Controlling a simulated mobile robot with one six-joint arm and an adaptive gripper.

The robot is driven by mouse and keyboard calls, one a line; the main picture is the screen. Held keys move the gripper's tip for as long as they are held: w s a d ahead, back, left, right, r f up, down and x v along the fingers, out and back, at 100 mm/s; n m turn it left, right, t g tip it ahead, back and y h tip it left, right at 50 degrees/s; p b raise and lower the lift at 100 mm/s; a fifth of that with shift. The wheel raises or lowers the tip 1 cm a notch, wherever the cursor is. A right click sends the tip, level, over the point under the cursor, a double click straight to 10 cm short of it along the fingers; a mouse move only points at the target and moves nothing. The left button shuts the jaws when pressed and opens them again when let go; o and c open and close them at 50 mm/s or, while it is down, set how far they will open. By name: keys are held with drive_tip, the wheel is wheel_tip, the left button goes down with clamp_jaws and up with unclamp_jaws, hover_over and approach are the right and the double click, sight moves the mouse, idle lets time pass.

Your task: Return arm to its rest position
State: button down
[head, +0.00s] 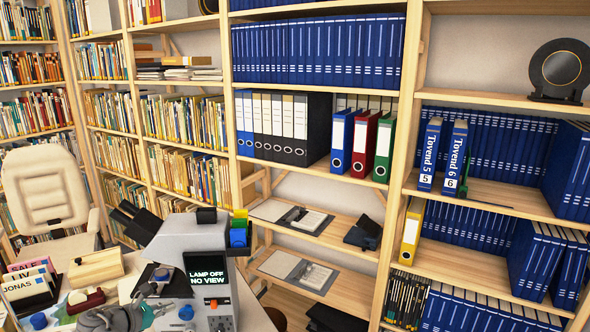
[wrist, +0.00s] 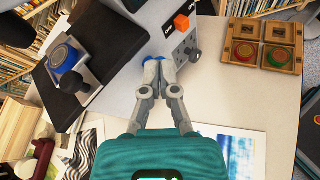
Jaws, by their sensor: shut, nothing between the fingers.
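My gripper (wrist: 158,78) shows in the wrist view with its two grey fingers drawn together and nothing between them. Its fingertips are close to the lower front of a grey machine (wrist: 130,35); I cannot tell whether they touch it. The machine also stands on the desk in the head view (head: 190,245), and its screen (head: 206,277) reads "LAMP OFF NO VIEW".
A wooden tray (wrist: 262,42) with round coloured pieces lies right of the machine. A blue-topped round part (wrist: 62,58) is at left. Prints (wrist: 235,140) lie on the desk. Bookshelves (head: 320,85) stand behind, and a cream chair (head: 45,190) is at left.

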drive_tip(key=w+d+f+m+g+p, duration=0.1)
drive_tip(key=w+d+f+m+g, duration=0.4)
drive_tip(key=d, duration=1)
drive_tip(key=d+m+g+p, duration=0.2)
drive_tip(key=d+m, duration=0.5)
drive_tip(key=d, duration=0.8)
drive_tip(key=s+d+m+g+y+p, duration=0.1)
drive_tip(key=s+d+m, duration=0.4)
drive_tip(key=d, duration=0.6)
drive_tip(key=s+d+m+g+y+p, duration=0.1)
drive_tip(key=s+d+m+g+y, duration=0.2)
drive_tip(key=d+m+y, duration=0.3)
drive_tip(key=shift+s+d+f+m, duration=0.35)
drive_tip(key=shift+s+d+m, duration=0.5)
drive_tip(key=shift+d+m, duration=1.5)
drive_tip(key=shift+w+d+f+n, duration=0.1)
drive_tip(key=shift+d+n, duration=0.2)
drive_tip(key=shift+n, duration=0.15)
